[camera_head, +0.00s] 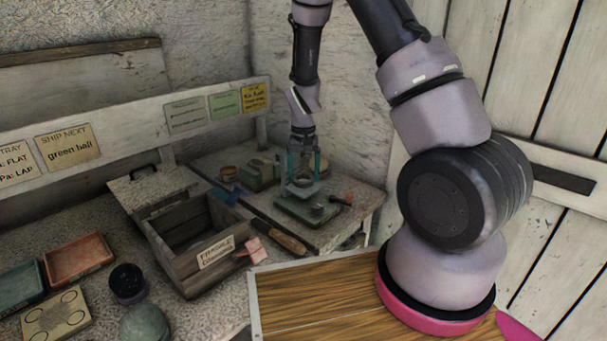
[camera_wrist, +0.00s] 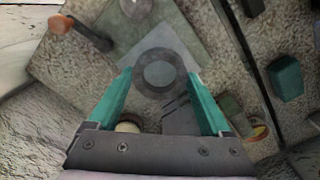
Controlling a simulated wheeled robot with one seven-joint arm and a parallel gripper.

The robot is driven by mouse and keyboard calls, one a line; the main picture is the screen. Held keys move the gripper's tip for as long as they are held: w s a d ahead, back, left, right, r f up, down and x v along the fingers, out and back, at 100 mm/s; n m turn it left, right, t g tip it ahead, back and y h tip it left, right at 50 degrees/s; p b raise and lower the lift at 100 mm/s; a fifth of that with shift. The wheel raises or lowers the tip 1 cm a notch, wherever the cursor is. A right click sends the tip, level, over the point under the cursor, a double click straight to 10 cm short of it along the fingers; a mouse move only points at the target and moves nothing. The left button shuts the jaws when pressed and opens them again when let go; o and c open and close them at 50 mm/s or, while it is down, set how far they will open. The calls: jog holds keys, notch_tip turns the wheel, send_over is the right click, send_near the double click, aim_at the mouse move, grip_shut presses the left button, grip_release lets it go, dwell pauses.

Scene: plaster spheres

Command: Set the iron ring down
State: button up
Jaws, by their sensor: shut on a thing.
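The iron ring (camera_wrist: 158,55) is a dark grey ring between the teal fingertips of my gripper (camera_wrist: 158,76) in the wrist view. My gripper is shut on it, with a fingertip at each side. In the head view my gripper (camera_head: 302,168) points down over the far bench, above a flat grey-green plate (camera_head: 290,207); the ring shows only small there (camera_head: 302,181). In the wrist view the plate (camera_wrist: 190,42) lies beyond the ring, with a round grey piece (camera_wrist: 136,7) on it. I cannot tell the exact gap between ring and plate.
An orange-ended tool (camera_head: 349,197) lies right of the plate, near the bench edge. Left are a green box (camera_head: 258,172) and a blue piece (camera_head: 233,194). A wooden crate (camera_head: 183,268) stands nearer, with a wooden-handled tool (camera_head: 280,237) beside it. Trays (camera_head: 75,258) sit far left.

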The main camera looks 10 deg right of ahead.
jog(key=shift+f, duration=0.55)
jog(key=o, duration=1.5)
jog(key=shift+r, duration=1.95)
